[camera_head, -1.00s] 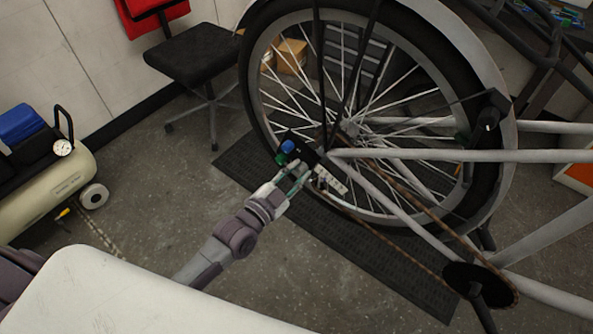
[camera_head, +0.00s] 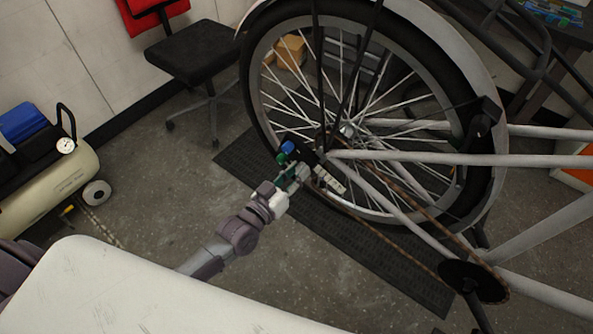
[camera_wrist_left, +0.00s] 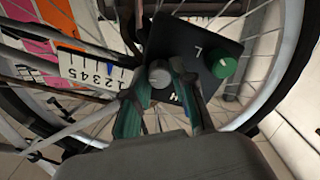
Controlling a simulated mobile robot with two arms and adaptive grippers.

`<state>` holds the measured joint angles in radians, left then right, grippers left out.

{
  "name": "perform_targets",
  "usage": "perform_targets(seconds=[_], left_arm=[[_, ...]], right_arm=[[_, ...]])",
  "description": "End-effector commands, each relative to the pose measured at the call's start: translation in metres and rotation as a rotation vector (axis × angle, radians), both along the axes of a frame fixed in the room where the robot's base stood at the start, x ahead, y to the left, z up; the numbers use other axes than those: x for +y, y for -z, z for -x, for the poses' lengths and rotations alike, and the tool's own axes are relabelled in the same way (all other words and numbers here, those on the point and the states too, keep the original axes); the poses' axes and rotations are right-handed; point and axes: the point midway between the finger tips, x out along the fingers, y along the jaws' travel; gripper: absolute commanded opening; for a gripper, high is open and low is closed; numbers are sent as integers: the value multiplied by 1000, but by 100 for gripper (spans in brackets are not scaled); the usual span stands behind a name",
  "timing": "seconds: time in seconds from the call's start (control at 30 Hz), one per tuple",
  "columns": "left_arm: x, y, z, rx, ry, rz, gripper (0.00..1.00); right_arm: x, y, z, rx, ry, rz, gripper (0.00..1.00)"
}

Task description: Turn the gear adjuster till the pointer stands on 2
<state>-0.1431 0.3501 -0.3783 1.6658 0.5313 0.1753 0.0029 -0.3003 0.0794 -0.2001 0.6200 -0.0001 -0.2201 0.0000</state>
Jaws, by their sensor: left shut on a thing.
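A black derailleur plate (camera_wrist_left: 190,45) with a green knob (camera_wrist_left: 223,67) and the letters L and H sits by the rear wheel's hub. Its blue knob (camera_head: 288,146) shows in the head view. A grey round knob (camera_wrist_left: 159,76), apparently the gear adjuster, stands between the fingers of my left gripper (camera_wrist_left: 160,92), which is shut on it. The gripper also shows in the head view (camera_head: 293,175). A white numbered scale (camera_wrist_left: 85,72) lies left of the fingers. My right gripper is out of view.
The bike's rear wheel (camera_head: 262,95) and pale frame tube (camera_head: 420,158) are close to the gripper. A dark mat (camera_head: 375,250) lies below. A compressor (camera_head: 50,180) and a black chair (camera_head: 195,52) stand at the left.

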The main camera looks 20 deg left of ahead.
Motion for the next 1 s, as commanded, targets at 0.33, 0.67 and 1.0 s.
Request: perform_targets(seconds=[0.33, 0.67, 1.0], left_arm=[[0, 1, 0, 37, 1, 95, 0], [0, 1, 0, 40, 1, 104, 0], [0, 1, 0, 38, 0, 103, 51]], right_arm=[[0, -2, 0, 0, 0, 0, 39], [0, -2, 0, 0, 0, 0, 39], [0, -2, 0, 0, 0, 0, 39]])
